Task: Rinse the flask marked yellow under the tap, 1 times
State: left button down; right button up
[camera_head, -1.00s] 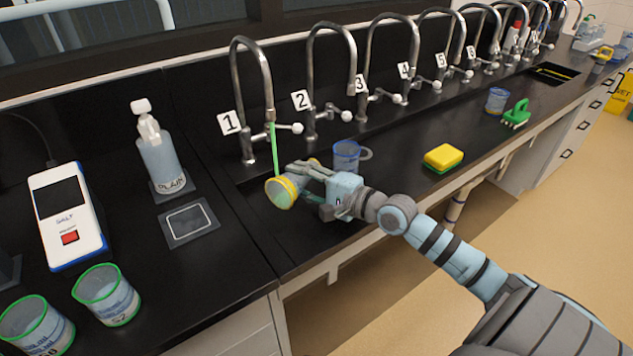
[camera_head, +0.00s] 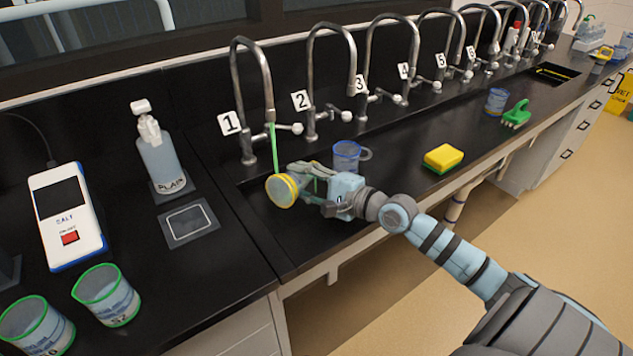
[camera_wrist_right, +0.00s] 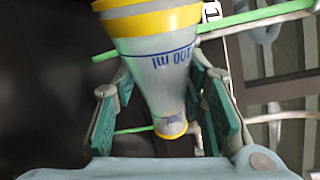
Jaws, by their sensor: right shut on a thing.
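My right gripper (camera_head: 312,181) is shut on a clear conical flask (camera_head: 283,190) with yellow bands, over the dark sink in front of tap 1 (camera_head: 252,90). The flask is tilted well over, its wide base to the left. In the right wrist view the flask (camera_wrist_right: 158,75) sits between the fingers, its wide yellow-banded end away from the palm and its narrow yellow-rimmed mouth near it. A thin green line (camera_head: 275,145) hangs from tap 1's spout down to near the flask. My left gripper is out of view.
A clear blue-rimmed mug (camera_head: 346,156) stands close behind my right gripper. A yellow sponge (camera_head: 443,157) and green brush (camera_head: 517,114) lie to the right. A wash bottle (camera_head: 160,155), salt meter (camera_head: 66,215) and two green-rimmed beakers (camera_head: 106,296) stand left.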

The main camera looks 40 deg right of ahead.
jog(key=shift+r+m, duration=0.15)
jog(key=shift+m, duration=0.15)
